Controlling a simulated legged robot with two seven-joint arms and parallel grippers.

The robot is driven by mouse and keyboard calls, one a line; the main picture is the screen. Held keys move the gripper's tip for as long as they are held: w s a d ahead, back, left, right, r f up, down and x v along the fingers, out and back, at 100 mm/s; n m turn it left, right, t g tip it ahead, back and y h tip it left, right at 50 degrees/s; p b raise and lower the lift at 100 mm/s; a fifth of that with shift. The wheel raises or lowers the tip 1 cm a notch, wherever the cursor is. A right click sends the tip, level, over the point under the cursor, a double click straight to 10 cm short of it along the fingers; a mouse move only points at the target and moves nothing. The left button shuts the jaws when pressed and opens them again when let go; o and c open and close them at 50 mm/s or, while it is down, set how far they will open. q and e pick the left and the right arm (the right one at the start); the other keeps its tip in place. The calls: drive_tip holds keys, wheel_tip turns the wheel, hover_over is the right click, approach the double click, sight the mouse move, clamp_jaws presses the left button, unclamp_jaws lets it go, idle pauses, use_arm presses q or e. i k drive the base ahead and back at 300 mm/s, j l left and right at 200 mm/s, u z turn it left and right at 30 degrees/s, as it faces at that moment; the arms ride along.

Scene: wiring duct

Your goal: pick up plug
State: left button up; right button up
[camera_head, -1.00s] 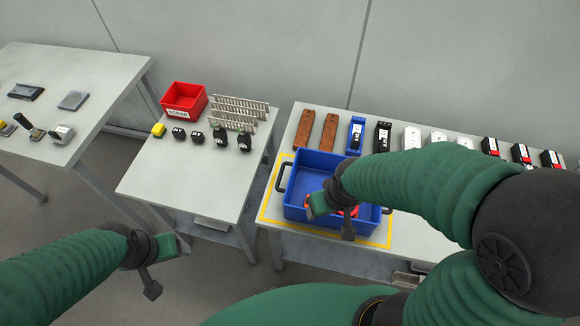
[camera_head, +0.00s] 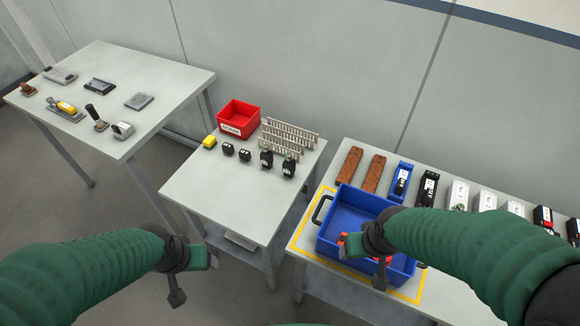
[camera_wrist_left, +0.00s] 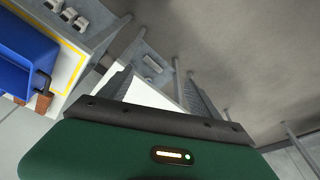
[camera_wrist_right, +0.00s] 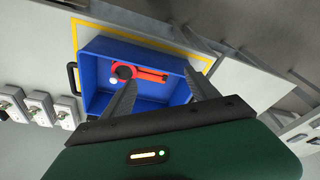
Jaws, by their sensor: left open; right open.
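Two small black blocks with white marks, (camera_head: 228,148) and (camera_head: 245,155), stand on the middle table. Two taller black pieces, (camera_head: 266,159) and (camera_head: 289,166), stand to their right. I cannot tell which of these is the plug. My left gripper (camera_head: 194,276) is open and empty, in front of the middle table and apart from these pieces. Its spread fingers show in the left wrist view (camera_wrist_left: 160,88). My right gripper (camera_head: 383,268) is over the blue bin (camera_head: 352,205); the right wrist view (camera_wrist_right: 158,92) shows its fingers apart with nothing between them.
A red bin (camera_head: 239,118), a yellow block (camera_head: 209,142) and slotted grey ducts (camera_head: 288,135) are on the middle table, whose front is clear. The blue bin holds a red tool (camera_wrist_right: 150,76). Several devices line the right table; the left table (camera_head: 160,75) holds more parts.

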sight(288, 167)
drive_tip(key=j+z, duration=0.15)
drive_tip(key=z, duration=0.25)
drive_tip(key=i+j+z, duration=0.1)
drive_tip(key=z, duration=0.3)
drive_tip(key=j+z, duration=0.2)
drive_tip(key=z, duration=0.2)
drive_tip(key=j+z, duration=0.15)
drive_tip(key=j, duration=0.35)
drive_tip(key=j+z, duration=0.15)
drive_tip(key=j, duration=0.35)
drive_tip(key=k+j+z, duration=0.15)
drive_tip(key=j, duration=0.35)
drive_tip(key=j+z, duration=0.15)
drive_tip(key=j, duration=0.3)
drive_tip(key=i+j, duration=0.2)
drive_tip(key=i, duration=0.1)
